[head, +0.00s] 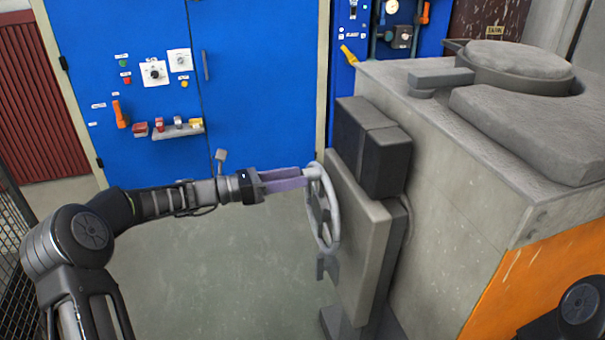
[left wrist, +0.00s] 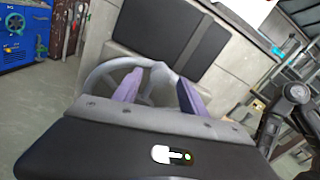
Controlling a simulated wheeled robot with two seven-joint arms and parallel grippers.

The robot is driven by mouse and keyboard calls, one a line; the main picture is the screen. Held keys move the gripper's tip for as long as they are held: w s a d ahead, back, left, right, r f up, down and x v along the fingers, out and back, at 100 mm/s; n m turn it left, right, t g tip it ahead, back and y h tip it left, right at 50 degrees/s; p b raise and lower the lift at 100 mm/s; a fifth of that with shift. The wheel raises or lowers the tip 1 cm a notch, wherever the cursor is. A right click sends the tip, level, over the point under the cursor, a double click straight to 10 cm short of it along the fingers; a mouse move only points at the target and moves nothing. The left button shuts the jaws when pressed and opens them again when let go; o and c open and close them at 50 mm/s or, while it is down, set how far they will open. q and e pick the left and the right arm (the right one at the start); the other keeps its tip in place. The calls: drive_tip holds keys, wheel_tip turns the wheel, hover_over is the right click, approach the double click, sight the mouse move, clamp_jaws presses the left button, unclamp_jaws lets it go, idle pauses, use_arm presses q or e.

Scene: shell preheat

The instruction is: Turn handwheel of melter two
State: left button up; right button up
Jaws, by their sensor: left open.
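The grey handwheel (head: 328,208) stands upright on the side of the melter (head: 450,190), in front of a grey plate (head: 365,240). In the left wrist view the handwheel (left wrist: 108,82) shows behind my fingers. My left gripper (head: 304,178) reaches in from the left, with its purple fingers at the upper part of the wheel's rim. In the left wrist view my left gripper (left wrist: 158,88) is open, with part of the rim between or just beyond its fingertips. Whether the fingers touch the rim I cannot tell. My right gripper is out of view.
A blue cabinet (head: 150,60) with switches and a small shelf (head: 178,132) stands at the back. Dark blocks (head: 372,145) sit right above and behind the wheel. A mesh fence (head: 15,240) is at far left. The floor (head: 220,270) below my left arm is clear.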

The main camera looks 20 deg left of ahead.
use_arm(q)
drive_tip(key=shift+x, duration=1.35)
clamp_jaws()
idle(0.4)
